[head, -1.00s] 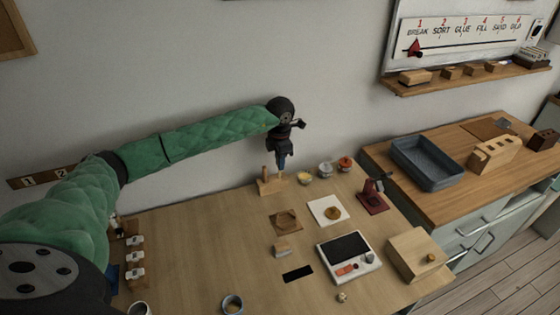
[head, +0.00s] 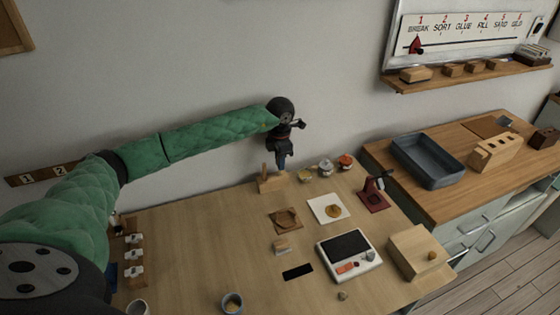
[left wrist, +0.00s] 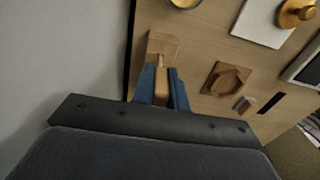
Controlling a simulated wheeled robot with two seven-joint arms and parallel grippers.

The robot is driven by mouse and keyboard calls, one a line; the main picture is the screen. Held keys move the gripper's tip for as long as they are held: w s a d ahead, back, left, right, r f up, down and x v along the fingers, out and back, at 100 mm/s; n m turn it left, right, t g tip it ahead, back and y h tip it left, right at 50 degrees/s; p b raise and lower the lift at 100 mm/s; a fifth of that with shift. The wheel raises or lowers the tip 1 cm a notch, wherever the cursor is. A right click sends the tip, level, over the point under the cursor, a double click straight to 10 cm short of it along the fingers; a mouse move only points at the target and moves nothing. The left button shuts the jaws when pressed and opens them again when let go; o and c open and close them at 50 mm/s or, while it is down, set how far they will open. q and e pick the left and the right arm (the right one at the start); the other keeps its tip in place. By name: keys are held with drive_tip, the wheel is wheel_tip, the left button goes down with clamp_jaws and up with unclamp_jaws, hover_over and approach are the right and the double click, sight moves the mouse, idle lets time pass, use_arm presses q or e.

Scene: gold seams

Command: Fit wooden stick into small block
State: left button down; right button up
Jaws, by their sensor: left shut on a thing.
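The small block (head: 272,185) is light wood and stands at the back of the table by the wall, with an upright wooden post at its left. My left gripper (head: 281,165) points down just above the block's right part. In the left wrist view its blue fingers (left wrist: 163,92) are shut on the wooden stick (left wrist: 161,84), a tan piece with a thinner pale end toward the small block (left wrist: 163,42). I cannot tell whether that end touches the block or is in it. My right gripper is not in view.
Small jars (head: 325,167) stand right of the block. A hexagonal wooden piece (head: 285,220), a white square (head: 328,208), a scale (head: 349,255) and a wooden box (head: 418,252) lie nearer the front. A dark red stand (head: 373,196) is farther right. The left-middle tabletop is clear.

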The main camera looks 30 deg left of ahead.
use_arm(q)
drive_tip(key=shift+f+b, duration=0.5)
drive_tip(key=shift+b, duration=0.1)
idle(0.7)
idle(0.4)
drive_tip(key=c, duration=1.3)
unclamp_jaws()
drive_tip(key=shift+r, duration=0.1)
drive_tip(key=shift+r+p, duration=0.65)
drive_tip(key=shift+r, duration=1.75)
drive_tip(key=shift+r, duration=0.1)
